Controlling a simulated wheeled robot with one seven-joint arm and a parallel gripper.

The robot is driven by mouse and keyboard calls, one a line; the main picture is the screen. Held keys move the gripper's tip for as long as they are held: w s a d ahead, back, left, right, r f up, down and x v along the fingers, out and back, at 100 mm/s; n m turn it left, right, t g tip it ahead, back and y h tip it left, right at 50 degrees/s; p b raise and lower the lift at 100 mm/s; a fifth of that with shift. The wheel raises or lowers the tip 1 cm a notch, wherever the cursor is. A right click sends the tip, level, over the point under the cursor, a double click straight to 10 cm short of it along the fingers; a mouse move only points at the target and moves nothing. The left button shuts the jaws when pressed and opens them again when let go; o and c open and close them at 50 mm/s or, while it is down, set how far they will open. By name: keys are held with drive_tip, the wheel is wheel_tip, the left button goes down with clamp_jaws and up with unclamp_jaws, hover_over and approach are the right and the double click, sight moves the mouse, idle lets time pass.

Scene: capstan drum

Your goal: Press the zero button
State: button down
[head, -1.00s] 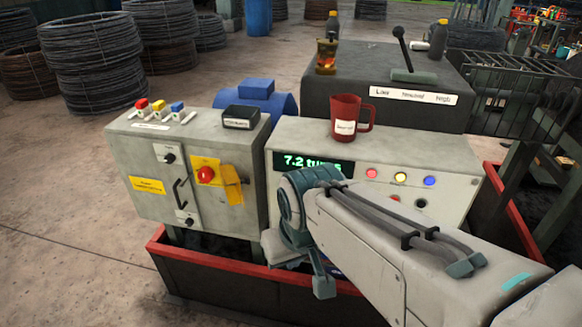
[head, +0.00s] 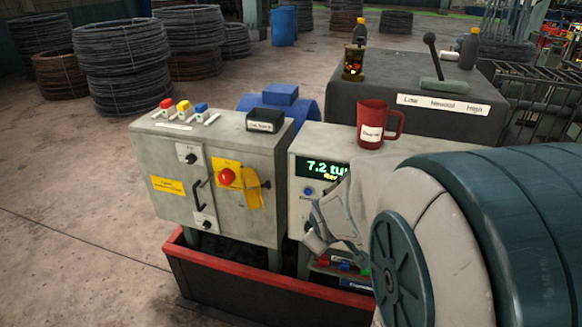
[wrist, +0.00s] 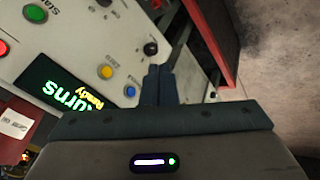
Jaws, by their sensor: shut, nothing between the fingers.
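The control panel's face shows in the wrist view (wrist: 75,45), turned nearly upside down. A yellow button (wrist: 106,72) sits on it, and the small label beside it appears to read "ZERO". A blue button (wrist: 130,91) is close by, nearer my fingers; in the head view a blue button (head: 309,191) shows below the display. My gripper (wrist: 159,70) is shut and empty, its tips to the right of the yellow button and apart from it in the picture. I cannot tell their distance from the panel. My arm hides most of the panel in the head view.
The display (head: 322,169) shows about 7.2 turns. A black knob (wrist: 150,48) lies just beyond my fingertips; green (wrist: 35,12) and red (wrist: 3,47) buttons are farther left. A red mug (head: 376,124) stands on the console. A grey cabinet (head: 220,190) stands left; a red-rimmed tray lies below.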

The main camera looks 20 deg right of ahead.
drive_tip(key=w+d+f+n+t+y+b, duration=0.4)
drive_tip(key=w+f+n+t+y, duration=0.2)
drive_tip(key=t, duration=0.4)
drive_tip(key=shift+w+d+f+n+t+b, duration=0.3)
drive_tip(key=shift+w+d+f+n+b, duration=0.15)
drive_tip(key=shift+w, duration=0.4)
drive_tip(key=shift+w, duration=0.1)
drive_tip(key=w+d, duration=0.5)
drive_tip(key=w, duration=0.2)
drive_tip(key=shift+w+f, duration=0.1)
drive_tip(key=shift+w, duration=0.05)
idle(1.4)
drive_tip(key=shift+w+d, duration=0.2)
drive_tip(key=shift+w, duration=0.05)
